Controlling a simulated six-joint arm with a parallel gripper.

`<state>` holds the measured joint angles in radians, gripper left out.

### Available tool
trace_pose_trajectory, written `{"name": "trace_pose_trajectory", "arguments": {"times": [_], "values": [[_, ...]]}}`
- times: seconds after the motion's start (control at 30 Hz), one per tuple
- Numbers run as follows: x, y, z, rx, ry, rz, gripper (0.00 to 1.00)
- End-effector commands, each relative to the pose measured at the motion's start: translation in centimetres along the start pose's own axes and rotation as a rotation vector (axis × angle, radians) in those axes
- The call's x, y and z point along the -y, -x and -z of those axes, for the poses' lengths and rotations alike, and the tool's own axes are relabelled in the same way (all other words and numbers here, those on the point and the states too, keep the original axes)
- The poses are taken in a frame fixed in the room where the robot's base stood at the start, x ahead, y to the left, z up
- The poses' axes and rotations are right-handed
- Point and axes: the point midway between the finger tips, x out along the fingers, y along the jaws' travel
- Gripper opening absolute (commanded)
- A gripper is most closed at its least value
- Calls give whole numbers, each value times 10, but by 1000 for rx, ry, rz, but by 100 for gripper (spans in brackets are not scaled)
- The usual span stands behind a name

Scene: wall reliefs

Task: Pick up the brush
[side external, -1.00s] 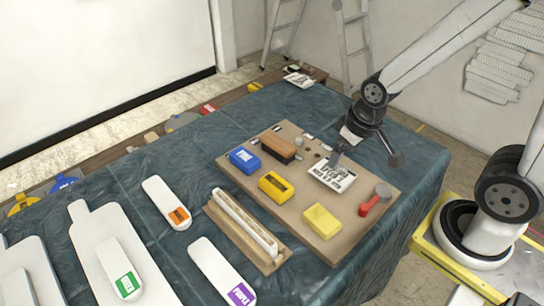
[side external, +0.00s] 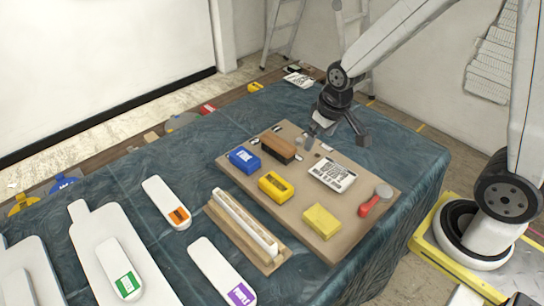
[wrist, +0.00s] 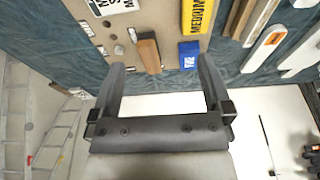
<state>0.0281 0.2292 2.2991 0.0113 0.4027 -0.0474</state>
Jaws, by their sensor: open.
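The brush (side external: 279,149) has a brown wooden back and a dark underside. It lies at the back left of the tan board (side external: 240,178). In the wrist view the brush (wrist: 148,54) appears ahead of my fingers, between their lines, with the blue block to its right. My gripper (side external: 308,138) is to the right of the brush in the side view, above the board's back edge, and apart from it. In the wrist view my gripper (wrist: 160,68) is open, with nothing between its fingers.
A blue block (side external: 243,159), yellow block (side external: 276,187), printed card (side external: 332,174), pale yellow sponge (side external: 322,221) and red-handled tool (side external: 374,201) share the board. A wooden tray (side external: 224,233) holding a white bar lies in front. Small pegs stand near the brush.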

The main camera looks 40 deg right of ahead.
Motion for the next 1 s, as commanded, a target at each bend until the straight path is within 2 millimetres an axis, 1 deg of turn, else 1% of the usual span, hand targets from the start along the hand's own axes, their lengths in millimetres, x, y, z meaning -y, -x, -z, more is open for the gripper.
{"name": "trace_pose_trajectory", "arguments": {"times": [0.03,0.2,0.37,0.6,0.8,1.0], "values": [[-3,-8,12,7,-1,0,100],[-11,-30,50,19,6,0,100],[-20,-55,81,31,11,1,100],[-33,-97,120,48,20,5,100],[-43,-126,139,58,25,8,100],[-46,-138,146,61,27,9,100]]}}
